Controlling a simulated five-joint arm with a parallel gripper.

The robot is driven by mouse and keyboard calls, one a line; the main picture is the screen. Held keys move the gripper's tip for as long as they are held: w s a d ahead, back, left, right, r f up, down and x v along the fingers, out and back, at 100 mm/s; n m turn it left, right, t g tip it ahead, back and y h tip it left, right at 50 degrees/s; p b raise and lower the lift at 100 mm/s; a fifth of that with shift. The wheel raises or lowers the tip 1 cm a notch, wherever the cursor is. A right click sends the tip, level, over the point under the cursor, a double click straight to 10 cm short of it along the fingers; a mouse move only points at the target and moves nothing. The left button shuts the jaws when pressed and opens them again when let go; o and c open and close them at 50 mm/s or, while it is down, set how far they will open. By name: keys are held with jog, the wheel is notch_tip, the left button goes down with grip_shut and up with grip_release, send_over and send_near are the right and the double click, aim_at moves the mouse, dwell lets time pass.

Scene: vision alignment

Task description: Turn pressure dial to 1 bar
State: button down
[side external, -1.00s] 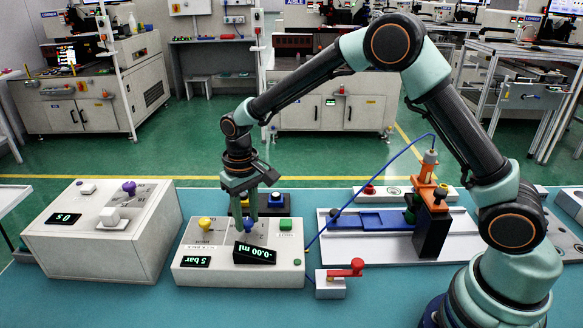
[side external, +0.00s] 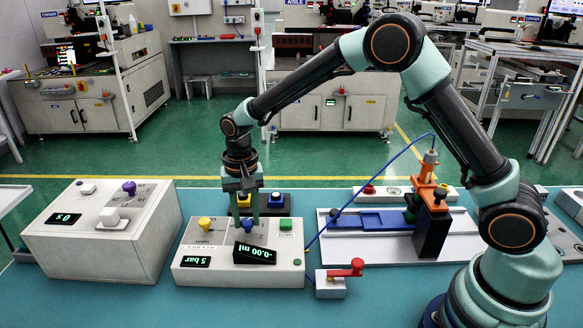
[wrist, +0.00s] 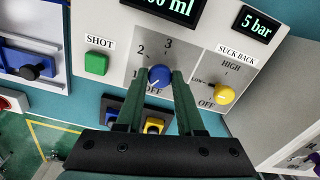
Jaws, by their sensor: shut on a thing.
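The pressure dial is a blue knob (wrist: 159,77) on the white control box (side external: 218,279); in the side view the blue knob (side external: 247,226) is partly covered. Labels 1, 2, 3 and OFF stand around it, and a pale mark on it faces the lower left, near OFF and 1. My gripper (wrist: 158,75) points down at the box, with one finger on each side of the knob, shut on it. It also shows in the side view (side external: 247,222). The pressure display (side external: 197,261) reads 5 bar.
The yellow suck back knob (wrist: 224,94) sits to the right of the fingers in the wrist view, and the green shot button (wrist: 96,64) to the left. The volume display (side external: 255,254) reads -0.00 ml. A timer box (side external: 100,240) stands at the left.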

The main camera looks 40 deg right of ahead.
aim_at(247, 221)
jog(key=m, duration=0.5)
jog(key=shift+r, duration=0.1)
jog(key=shift+m, duration=0.3)
dwell(0.4)
jog(key=c, duration=0.5)
grip_release()
notch_tip(247, 221, up, 12)
jog(key=shift+r, duration=0.1)
